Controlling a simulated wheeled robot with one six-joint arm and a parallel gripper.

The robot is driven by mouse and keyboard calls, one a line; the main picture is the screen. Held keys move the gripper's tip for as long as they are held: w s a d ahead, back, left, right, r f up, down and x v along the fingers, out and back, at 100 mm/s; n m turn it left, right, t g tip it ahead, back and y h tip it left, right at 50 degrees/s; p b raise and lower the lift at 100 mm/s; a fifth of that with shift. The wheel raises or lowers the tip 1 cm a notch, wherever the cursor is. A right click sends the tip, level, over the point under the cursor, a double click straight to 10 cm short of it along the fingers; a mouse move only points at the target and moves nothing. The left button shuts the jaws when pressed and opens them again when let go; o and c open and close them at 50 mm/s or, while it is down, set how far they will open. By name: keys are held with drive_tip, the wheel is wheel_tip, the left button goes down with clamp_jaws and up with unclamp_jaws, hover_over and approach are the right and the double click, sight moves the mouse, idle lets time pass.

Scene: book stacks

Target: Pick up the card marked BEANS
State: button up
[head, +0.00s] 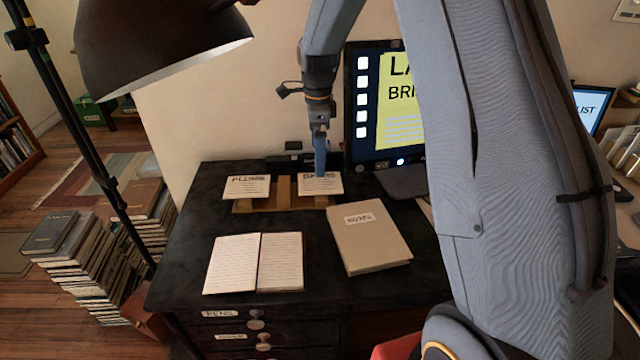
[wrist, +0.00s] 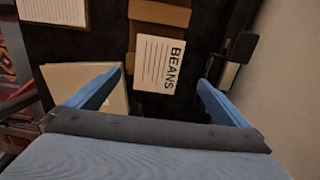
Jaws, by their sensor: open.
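The white card marked BEANS (head: 330,189) rests tilted at the right end of a wooden holder (head: 284,192) on the dark desk. My gripper (head: 320,172) is over this card in the head view and partly covers its lettering. In the wrist view the card (wrist: 157,66) lies between the two blue fingers of my open gripper (wrist: 160,78), with dark space on both sides. I cannot tell how far above the card the fingertips are.
A second card, seemingly PLUMS (head: 246,190), is at the holder's left end. An open notebook (head: 255,265) and a closed grey book (head: 372,238) lie in front. A monitor (head: 375,100) stands behind to the right. A lamp (head: 160,40) hangs at upper left.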

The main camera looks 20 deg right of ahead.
sight(320, 183)
wheel_tip(320, 183, down, 2)
drive_tip(key=shift+f, duration=0.25)
drive_tip(key=f, duration=0.1)
drive_tip(key=f+p, duration=0.2)
drive_tip(key=f, duration=0.1)
drive_tip(key=shift+s+d, duration=0.2)
drive_tip(key=shift+s, duration=0.1)
drive_tip(key=shift+f, duration=0.65)
drive_tip(key=c, duration=1.1)
drive_tip(key=shift+r, duration=0.15)
